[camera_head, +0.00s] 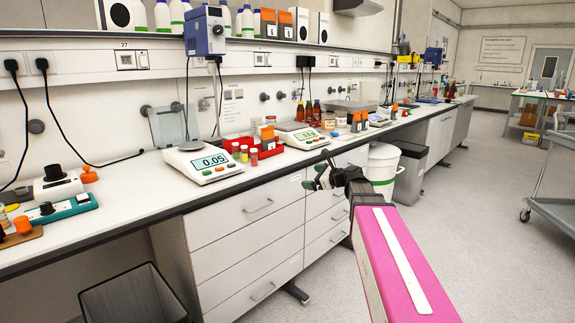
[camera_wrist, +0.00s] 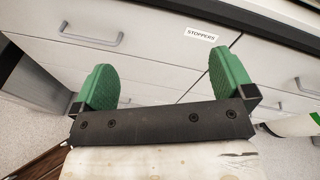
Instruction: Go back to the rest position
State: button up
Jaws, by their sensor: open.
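My gripper (camera_head: 317,178) is in front of the lab bench's drawers in the head view, a little below the bench's front edge. In the wrist view my gripper (camera_wrist: 160,85) shows two green fingers standing wide apart with nothing between them. White drawers with metal handles lie beyond the fingers, one with a label reading STOPPERS (camera_wrist: 201,32). The gripper appears clear of the drawer fronts.
The bench (camera_head: 130,222) carries a balance reading 0.05 (camera_head: 203,161), a red tray (camera_head: 255,152) with small containers, and a second balance (camera_head: 300,135). A white bucket (camera_head: 382,170) and dark bins stand below. A cart (camera_head: 552,195) is at right; open floor lies between.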

jog(key=s+d+f+n+g+h, duration=0.2)
jog(key=s+f+n+g+h, duration=0.1)
jog(key=s+f+n, duration=0.4)
jog(key=s+d+f+n+g+h, duration=0.3)
jog(key=s+f+n, duration=0.4)
jog(key=f, duration=0.6)
jog(key=s+d+f+n+g+h, duration=0.3)
jog(key=s+f+n+h, duration=0.2)
jog(key=s+f+n, duration=0.2)
notch_tip(320, 180, down, 4)
jog(key=shift+s+r, duration=0.25)
jog(key=shift+s, duration=0.9)
jog(key=shift+d, duration=0.1)
